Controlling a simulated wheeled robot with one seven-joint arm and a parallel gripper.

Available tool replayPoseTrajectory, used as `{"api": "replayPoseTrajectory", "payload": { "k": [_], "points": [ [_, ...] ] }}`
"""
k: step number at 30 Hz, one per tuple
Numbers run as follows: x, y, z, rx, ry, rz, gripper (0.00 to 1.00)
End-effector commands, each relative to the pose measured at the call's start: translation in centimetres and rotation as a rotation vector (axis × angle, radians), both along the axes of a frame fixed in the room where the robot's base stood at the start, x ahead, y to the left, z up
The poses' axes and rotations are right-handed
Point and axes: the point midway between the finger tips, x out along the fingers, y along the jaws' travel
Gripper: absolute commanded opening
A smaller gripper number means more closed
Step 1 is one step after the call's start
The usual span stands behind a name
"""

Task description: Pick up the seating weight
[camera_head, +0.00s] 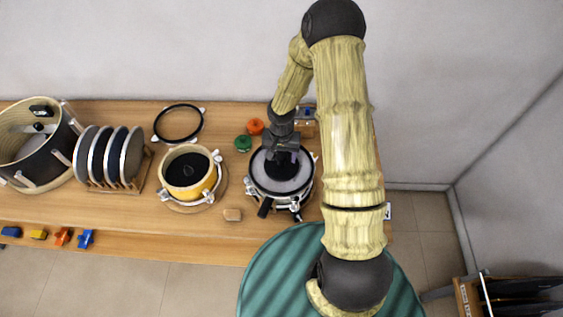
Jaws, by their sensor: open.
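My gripper (284,158) points down over the pale round head of a drum (262,177) with a black rim and metal lugs. The jaws are open, but the fingertips are small and dark against what lies below. A dark shape under the gripper, on the pale head, may be the seating weight; the gripper partly hides it, and I cannot tell whether the jaws are around it or touching it. An orange round piece (256,126) and a green round piece (243,143) lie on the table left of my wrist.
A yellow drum (205,181) stands left on the wooden table (130,225), with a black hoop (157,127) behind it. A rack (147,175) of several discs and a large dark drum (48,163) stand further left.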

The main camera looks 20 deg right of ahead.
Motion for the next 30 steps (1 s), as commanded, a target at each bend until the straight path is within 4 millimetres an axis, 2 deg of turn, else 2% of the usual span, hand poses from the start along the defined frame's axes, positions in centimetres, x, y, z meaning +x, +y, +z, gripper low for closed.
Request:
{"api": "replayPoseTrajectory", "payload": {
  "k": [7,23,30],
  "points": [
    [0.0,0.0,-2.1,-0.001,0.001,0.0,0.61],
    [0.0,0.0,-2.3,0.0,0.0,-0.001,0.61],
    [0.0,0.0,-2.3,0.0,0.0,0.0,0.15]
  ]
}}
